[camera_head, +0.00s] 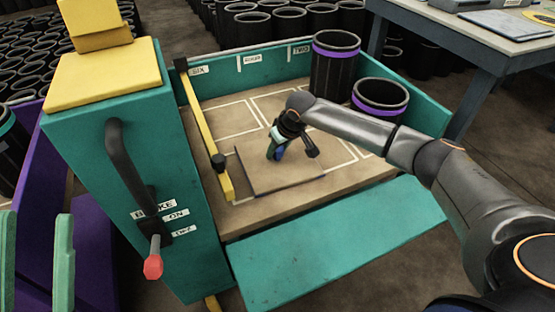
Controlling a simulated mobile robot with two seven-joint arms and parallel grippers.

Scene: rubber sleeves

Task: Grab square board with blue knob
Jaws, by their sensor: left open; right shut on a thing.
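The square board (265,178) is a thin, flat brown panel with a dark edge. It lies on the wooden floor of the teal tray, near the front. My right gripper (277,153) comes down over the board's middle and is shut on its knob, which is mostly hidden by the fingers; only a little blue shows there. My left gripper (36,240) shows at the bottom left edge as two green fingers set apart, open and empty, far from the board.
Two black sleeves with purple bands (335,75) (380,101) stand at the tray's back right. A yellow bar (205,135) runs along the tray's left. A teal cabinet (90,150) with a black handle and red-tipped lever (153,266) stands left. A teal flap (340,240) lies in front.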

